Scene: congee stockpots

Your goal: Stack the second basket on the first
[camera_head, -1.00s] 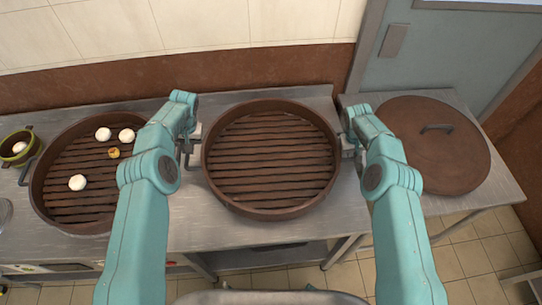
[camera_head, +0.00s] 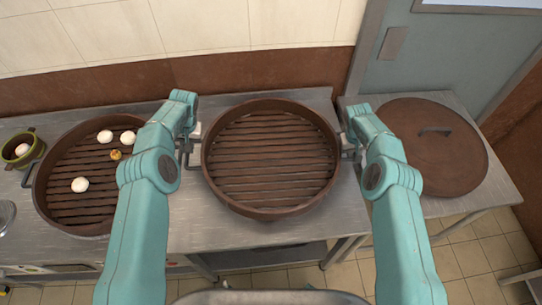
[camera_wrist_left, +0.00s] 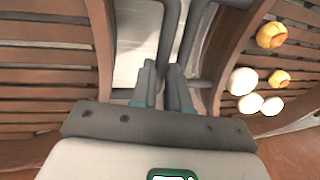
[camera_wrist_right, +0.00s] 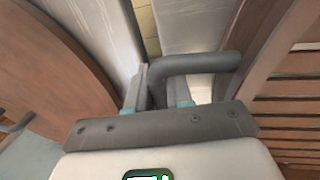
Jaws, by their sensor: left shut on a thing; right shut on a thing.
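The second basket (camera_head: 270,203), round, brown, slatted and empty, is level between my two grippers. My left gripper (camera_head: 187,148) is shut on its left handle; in the left wrist view the fingers (camera_wrist_left: 163,88) close at a grey bar. My right gripper (camera_head: 350,147) is shut on its right handle (camera_wrist_right: 205,62). The basket looks raised above the steel counter, though its underside is hidden. The first basket (camera_head: 42,208) stands at the left with several white buns (camera_head: 80,185) and a yellow piece (camera_head: 116,155) on its slats. My left arm hides its right side.
A brown round lid (camera_head: 445,165) with a dark handle lies on the right-hand table. A small green pot (camera_head: 20,160) stands at the far left. The tiled wall (camera_head: 200,35) closes off the back. Bare steel counter (camera_head: 225,235) shows in front of the held basket.

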